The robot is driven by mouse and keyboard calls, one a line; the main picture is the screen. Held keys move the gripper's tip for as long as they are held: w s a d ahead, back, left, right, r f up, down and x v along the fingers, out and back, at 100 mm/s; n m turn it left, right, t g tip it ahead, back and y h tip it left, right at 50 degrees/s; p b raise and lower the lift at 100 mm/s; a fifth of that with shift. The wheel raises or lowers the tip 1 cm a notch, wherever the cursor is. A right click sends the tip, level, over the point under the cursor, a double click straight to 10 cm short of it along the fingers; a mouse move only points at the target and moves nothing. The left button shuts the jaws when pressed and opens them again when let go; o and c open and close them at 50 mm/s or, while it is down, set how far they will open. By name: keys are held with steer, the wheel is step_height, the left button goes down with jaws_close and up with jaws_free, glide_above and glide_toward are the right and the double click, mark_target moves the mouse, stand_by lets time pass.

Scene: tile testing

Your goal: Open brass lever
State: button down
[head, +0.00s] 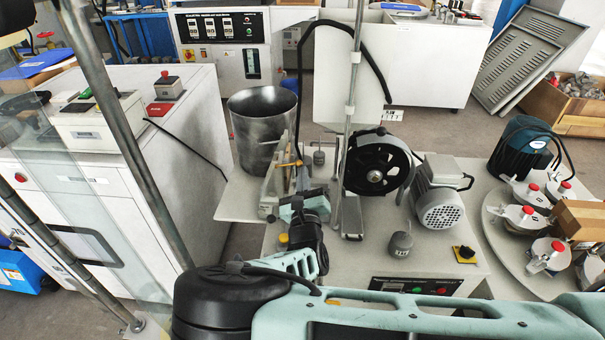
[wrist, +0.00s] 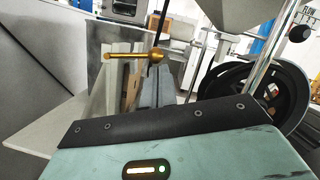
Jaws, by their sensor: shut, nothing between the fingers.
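The brass lever (wrist: 135,56) shows in the wrist view as a thin horizontal golden rod with a small ball at its left end and a thicker knob at its right. In the head view a small golden piece (head: 288,164) appears at the same machine, partly hidden by my gripper. My gripper (head: 303,178) is beside the machine's upright plates. In the wrist view its grey fingers (wrist: 155,92) are together and empty, and they appear just below the lever in the picture. I cannot tell the exact gap in depth between the fingertips and the lever.
A metal drum (head: 262,120) stands behind and left of my gripper. A black wheel (head: 375,165), a vertical metal rod (head: 352,90) and a motor (head: 440,207) stand to the right. A small grey weight (head: 401,243) sits on the machine top. A white cabinet (head: 150,220) is at left.

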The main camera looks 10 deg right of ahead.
mark_target(301, 163)
steer(key=r+n+p, duration=0.1)
steer(key=n+p, duration=0.1)
steer(key=p, duration=0.1)
steer(key=r+n+y+p, duration=0.1)
steer(key=r+n+p, duration=0.1)
steer(key=n+p, duration=0.1)
steer(key=r+n+g+y+p, duration=0.1)
steer(key=n+p, duration=0.1)
steer(key=p, duration=0.2)
steer(key=shift+a+r, duration=0.2)
steer(key=shift+r, duration=0.1)
steer(key=w+a+r+n+g+p, duration=0.1)
steer(key=a+r+n+g+p, duration=0.2)
steer(key=a+n+p, duration=0.4)
steer(key=a+n+g, duration=0.1)
steer(key=n, duration=0.7)
steer(key=shift+w+r, duration=0.2)
steer(key=shift+w, duration=0.1)
steer(key=shift+r+p, duration=0.15)
steer(key=shift+p, duration=0.2)
